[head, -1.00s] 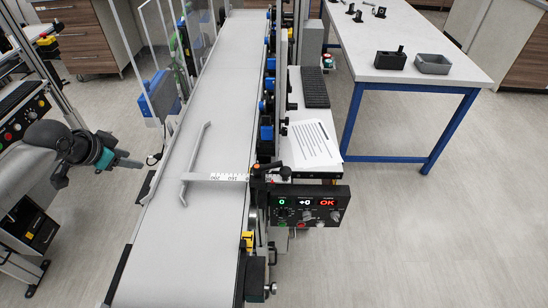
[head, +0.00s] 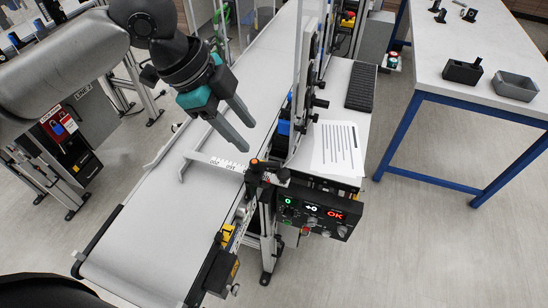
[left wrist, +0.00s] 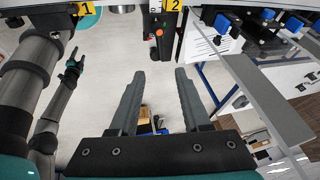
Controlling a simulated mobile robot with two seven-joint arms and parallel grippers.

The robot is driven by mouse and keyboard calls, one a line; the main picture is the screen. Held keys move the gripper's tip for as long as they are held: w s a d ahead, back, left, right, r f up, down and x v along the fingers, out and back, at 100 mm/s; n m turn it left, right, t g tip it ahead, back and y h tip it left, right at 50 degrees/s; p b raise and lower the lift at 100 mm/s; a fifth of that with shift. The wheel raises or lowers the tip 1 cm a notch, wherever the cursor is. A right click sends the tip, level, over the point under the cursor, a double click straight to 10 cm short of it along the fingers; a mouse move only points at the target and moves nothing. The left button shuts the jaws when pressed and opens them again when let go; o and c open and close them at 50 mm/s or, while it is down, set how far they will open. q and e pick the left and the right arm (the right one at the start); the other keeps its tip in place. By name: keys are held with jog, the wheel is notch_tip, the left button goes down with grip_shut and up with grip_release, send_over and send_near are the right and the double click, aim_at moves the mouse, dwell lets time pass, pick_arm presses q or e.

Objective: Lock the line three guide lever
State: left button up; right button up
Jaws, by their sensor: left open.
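The guide bar (head: 215,162), with a numbered scale, reaches across the grey belt. At its right end is a clamp with a black lever (head: 283,174) and an orange-tipped part (head: 254,162). No line number is readable here. My left gripper (head: 248,136) is open and empty, above the belt's right side, just up from the clamp and apart from it. Its two spread fingers show in the left wrist view (left wrist: 158,75) with nothing between them. A small distant gripper (left wrist: 76,62), seemingly my right one, shows at the left there; its finger state is unclear.
A control panel (head: 312,212) showing green 0, white +0 and red OK hangs below the clamp. A printed sheet (head: 335,148) lies to the right. A machine marked LINE 2 (head: 83,91) stands at left. A white table (head: 470,45) with black and grey containers stands at the right.

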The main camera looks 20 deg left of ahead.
aim_at(273, 164)
pick_arm(q)
jog(key=b+x, duration=0.1)
jog(key=x, duration=1)
jog(key=shift+d, duration=0.1)
pick_arm(e)
jog(key=shift+w+d+f, duration=0.25)
jog(key=shift+d+f, duration=0.3)
jog(key=shift+d, duration=0.2)
pick_arm(q)
grip_shut()
pick_arm(e)
jog(key=shift+a, duration=0.1)
jog(key=shift+a, duration=0.1)
